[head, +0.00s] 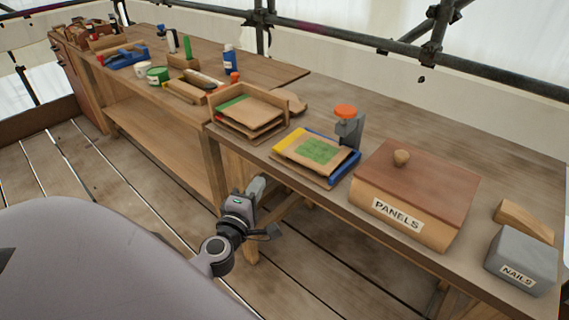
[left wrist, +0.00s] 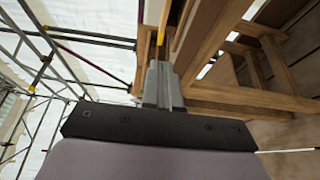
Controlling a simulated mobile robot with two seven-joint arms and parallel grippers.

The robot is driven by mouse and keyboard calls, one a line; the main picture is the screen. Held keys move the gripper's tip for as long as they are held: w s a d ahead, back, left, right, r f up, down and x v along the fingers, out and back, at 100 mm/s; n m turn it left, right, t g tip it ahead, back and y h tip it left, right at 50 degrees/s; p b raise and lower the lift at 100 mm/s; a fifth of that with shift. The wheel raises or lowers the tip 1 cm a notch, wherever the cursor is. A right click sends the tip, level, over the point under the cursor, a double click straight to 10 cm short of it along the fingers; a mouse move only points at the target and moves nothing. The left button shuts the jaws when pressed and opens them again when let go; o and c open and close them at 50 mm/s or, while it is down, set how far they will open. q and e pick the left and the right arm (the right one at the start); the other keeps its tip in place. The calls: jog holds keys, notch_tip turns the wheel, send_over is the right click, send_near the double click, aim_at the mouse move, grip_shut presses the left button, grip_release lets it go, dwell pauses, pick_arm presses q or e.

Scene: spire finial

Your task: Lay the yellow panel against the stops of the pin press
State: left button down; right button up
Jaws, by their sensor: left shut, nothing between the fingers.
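The pin press (head: 349,130) stands on the bench, a grey post with an orange knob. Blue stops (head: 347,168) edge its bed. A light wooden panel with a yellow edge (head: 288,143) and a green patch lies flat on the bed by the blue stops; I cannot tell whether it touches them. My left gripper (head: 258,187) is shut and empty, low in front of the bench's front edge, apart from the panel. It also shows in the left wrist view (left wrist: 162,72), its fingers together, with a small yellow edge (left wrist: 174,41) beyond. My right gripper is not in view.
A wooden tray (head: 228,126) with stacked panels is left of the press. A lidded box marked PANELS (head: 417,182) is to its right, then a grey NAILS box (head: 521,258) and a wooden block (head: 524,220). The bench's front edge is above my left gripper.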

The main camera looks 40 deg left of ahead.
pick_arm(q)
send_near(288, 156)
jog(key=w+a, duration=0.2)
jog(key=a, duration=0.2)
jog(key=shift+w+d+b, duration=0.2)
jog(key=shift+w+d, duration=0.05)
jog(key=shift+w, duration=0.35)
jog(key=shift+w+d+b, duration=0.15)
jog(key=shift+w+d, duration=0.05)
jog(key=shift+w, duration=0.4)
jog(key=shift+w+d, duration=0.45)
jog(key=shift+w, duration=0.35)
